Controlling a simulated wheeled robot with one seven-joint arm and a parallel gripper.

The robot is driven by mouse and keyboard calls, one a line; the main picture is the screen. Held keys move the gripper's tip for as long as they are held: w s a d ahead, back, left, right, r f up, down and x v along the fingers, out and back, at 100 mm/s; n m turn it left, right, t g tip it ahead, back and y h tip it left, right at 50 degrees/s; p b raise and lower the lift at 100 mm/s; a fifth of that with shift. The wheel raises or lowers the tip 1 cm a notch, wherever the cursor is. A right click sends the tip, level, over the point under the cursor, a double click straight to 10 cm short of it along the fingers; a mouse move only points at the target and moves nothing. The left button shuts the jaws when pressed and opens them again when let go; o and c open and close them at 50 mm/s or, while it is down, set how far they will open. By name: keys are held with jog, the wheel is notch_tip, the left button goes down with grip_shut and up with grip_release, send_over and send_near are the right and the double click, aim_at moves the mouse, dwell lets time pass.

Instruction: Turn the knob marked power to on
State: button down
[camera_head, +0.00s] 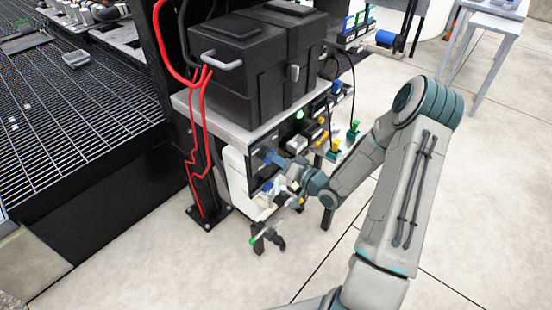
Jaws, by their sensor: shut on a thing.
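My gripper (277,159) is at the front of a dark panel (262,178) under the grey bench top. My arm reaches to it from the right. A small blue part shows at the gripper's fingertips, against the panel; the jaws look closed there. I cannot tell from this view whether that blue part is the power knob or a fingertip. The knob's marking and its setting are too small or hidden behind the gripper. A green light (299,113) glows on the panel, above and right of my gripper.
A black case (245,60) stands on the bench top (215,119). Red hoses (192,140) hang at the left beside a dark post. Yellow and green fittings (335,148) with black cables stick out right of my gripper. A black valve-like piece (267,238) is below.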

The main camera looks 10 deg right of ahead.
jog(key=c, duration=1.4)
grip_release()
jog(key=shift+c, duration=0.2)
jog(key=v, duration=1.4)
jog(key=shift+p, duration=0.4)
